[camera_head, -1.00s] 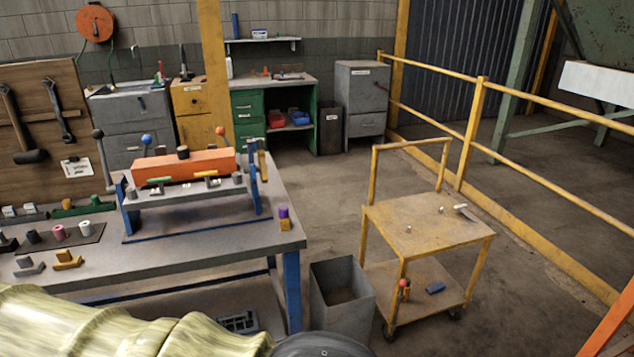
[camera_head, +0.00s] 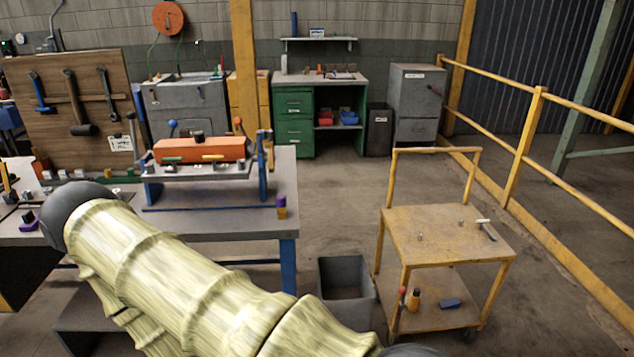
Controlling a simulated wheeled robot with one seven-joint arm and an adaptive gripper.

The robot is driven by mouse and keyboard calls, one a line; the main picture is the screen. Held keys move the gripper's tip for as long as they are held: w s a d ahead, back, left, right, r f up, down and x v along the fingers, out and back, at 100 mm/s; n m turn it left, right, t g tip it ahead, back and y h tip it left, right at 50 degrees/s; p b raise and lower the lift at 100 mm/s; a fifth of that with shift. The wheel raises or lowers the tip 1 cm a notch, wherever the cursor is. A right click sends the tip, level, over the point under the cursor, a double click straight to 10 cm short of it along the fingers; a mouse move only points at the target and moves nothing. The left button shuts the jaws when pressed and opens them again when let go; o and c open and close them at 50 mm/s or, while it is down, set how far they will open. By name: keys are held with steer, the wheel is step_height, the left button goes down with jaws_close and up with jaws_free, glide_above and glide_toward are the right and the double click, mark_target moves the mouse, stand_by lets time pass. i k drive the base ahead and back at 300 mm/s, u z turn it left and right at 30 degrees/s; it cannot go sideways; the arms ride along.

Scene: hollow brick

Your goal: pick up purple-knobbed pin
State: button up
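A small pin with a purple knob (camera_head: 281,201) stands upright at the right front corner of the grey workbench (camera_head: 235,225). Its lower part is a yellow block or base. It is right of the blue-framed fixture (camera_head: 263,180) that carries an orange bar. Another small purple item (camera_head: 28,216) lies at the far left of the bench, partly unclear. My gripper is not in view. My arm, in a pale yellow sleeve with a dark round joint, crosses the lower left and hides part of the bench front.
An open grey bin (camera_head: 345,275) stands on the floor right of the bench. A yellow cart (camera_head: 440,235) with small items stands farther right, before a yellow railing (camera_head: 525,150). A tool board (camera_head: 75,110) is behind the bench at left.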

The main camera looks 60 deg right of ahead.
mark_target(280, 199)
steer(key=z, duration=1.4)
